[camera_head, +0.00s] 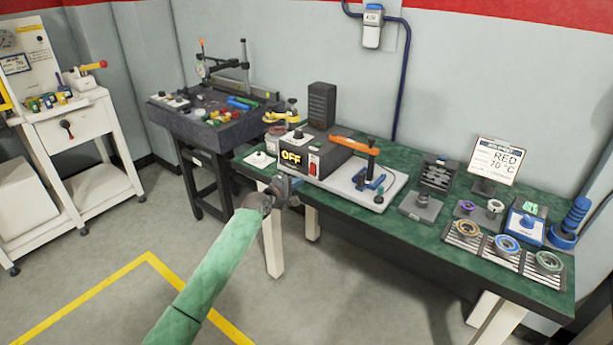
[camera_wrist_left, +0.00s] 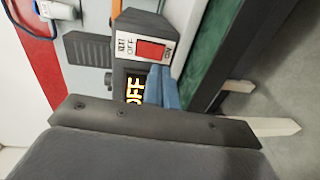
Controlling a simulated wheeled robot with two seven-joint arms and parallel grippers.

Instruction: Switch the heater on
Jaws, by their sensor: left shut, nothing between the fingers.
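The heater is a dark control box (camera_head: 325,151) on the green bench, with a lit display reading OFF (camera_head: 291,157) and a red rocker switch (camera_head: 313,165) on its front. In the left wrist view the red switch (camera_wrist_left: 151,50) sits in a white plate, and the OFF display (camera_wrist_left: 135,90) is partly covered by my gripper. My left gripper (camera_head: 293,184) is in front of the bench edge, just below and left of the switch. Its blue-grey fingers (camera_wrist_left: 163,88) are shut and empty, pointing toward the box; contact with it cannot be told. My right gripper is not in view.
A press with an orange lever (camera_head: 354,145) stands right of the box on a pale base. A sign reading RED 70 °C (camera_head: 495,161) stands further right, behind trays of rings (camera_head: 507,243). A dark granite table (camera_head: 205,128) is at left. The floor in front is clear.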

